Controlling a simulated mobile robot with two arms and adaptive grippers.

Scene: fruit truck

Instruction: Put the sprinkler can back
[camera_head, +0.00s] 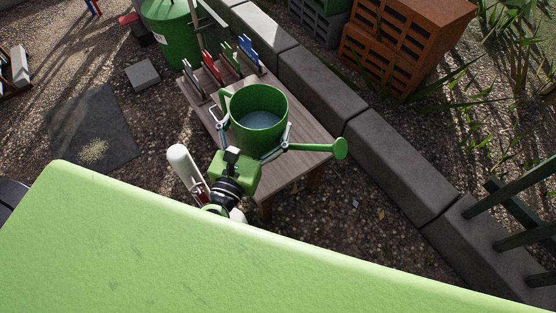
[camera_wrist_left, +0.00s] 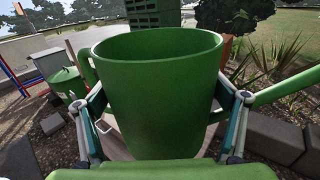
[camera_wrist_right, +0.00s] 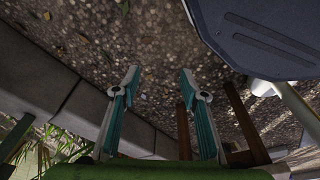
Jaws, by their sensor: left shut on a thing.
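The green sprinkler can (camera_head: 270,97) is over the wooden table (camera_head: 302,163), upright, with its spout pointing right and its handle on the left. I cannot tell whether its base touches the tabletop. Pale water or a pale bottom shows inside it. My left gripper (camera_head: 254,136) is shut on the can's body, one finger on each side. The left wrist view shows the can (camera_wrist_left: 160,90) filling the space between the fingers. My right gripper (camera_wrist_right: 161,85) is open and empty above gravel in the right wrist view; it does not show in the head view.
Several coloured hand tools (camera_head: 228,66) stand along the table's far left edge. A green barrel (camera_head: 172,35) is behind them. A stone kerb (camera_head: 318,88) runs along the table's right side, with orange crates (camera_head: 395,45) beyond. Gravel right of the table is clear.

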